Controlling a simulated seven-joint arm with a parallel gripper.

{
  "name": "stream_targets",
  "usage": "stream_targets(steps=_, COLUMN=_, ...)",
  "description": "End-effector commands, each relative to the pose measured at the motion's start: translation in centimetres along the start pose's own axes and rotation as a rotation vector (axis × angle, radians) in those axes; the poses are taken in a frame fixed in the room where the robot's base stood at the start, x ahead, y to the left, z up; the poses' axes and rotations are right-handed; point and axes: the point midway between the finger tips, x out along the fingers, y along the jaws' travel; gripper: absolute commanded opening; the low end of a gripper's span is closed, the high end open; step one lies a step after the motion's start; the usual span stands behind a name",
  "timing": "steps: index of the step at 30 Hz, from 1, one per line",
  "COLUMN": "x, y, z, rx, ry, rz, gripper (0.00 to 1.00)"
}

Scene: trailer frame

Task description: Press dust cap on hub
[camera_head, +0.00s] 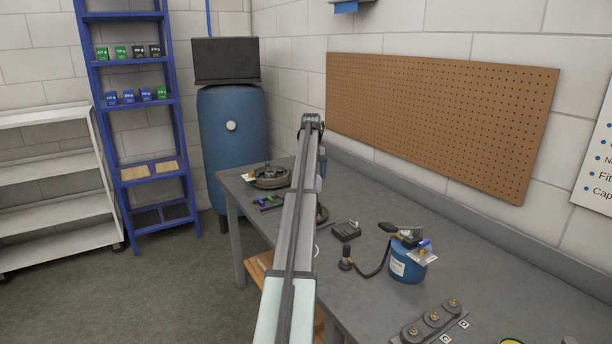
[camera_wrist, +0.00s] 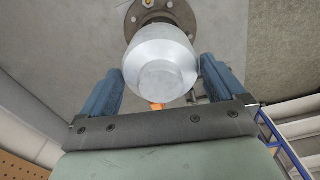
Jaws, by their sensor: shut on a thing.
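The dust cap (camera_wrist: 160,68), a smooth silver metal cup, sits between the two blue fingers of my gripper (camera_wrist: 163,84) in the wrist view. My gripper is shut on it. Behind the cap, at the top of the wrist view, a dark round flange with studs, seemingly the hub (camera_wrist: 148,8), is partly hidden by the cap. The cap overlaps the flange in this view; I cannot tell whether they touch.
The grey workbench (camera_head: 400,215) runs along the wall. It holds a dark round wheel part (camera_head: 270,177), a small dark box (camera_head: 345,230), a blue canister with a hose (camera_head: 408,268) and a plate with round knobs (camera_head: 432,322). A blue shelf (camera_head: 140,140) and a blue tank (camera_head: 232,140) stand behind.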

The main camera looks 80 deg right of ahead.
Motion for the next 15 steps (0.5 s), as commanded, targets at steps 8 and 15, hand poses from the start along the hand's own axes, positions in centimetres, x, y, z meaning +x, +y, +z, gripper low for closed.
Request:
stream_targets(steps=8, x=1.6, y=-0.1, z=0.0, rx=0.000, ry=0.000, rz=0.000, gripper=0.65)
stream_targets(steps=15, x=3.5, y=-0.1, z=0.1, rx=0.000, ry=-0.001, rz=0.000, gripper=0.65)
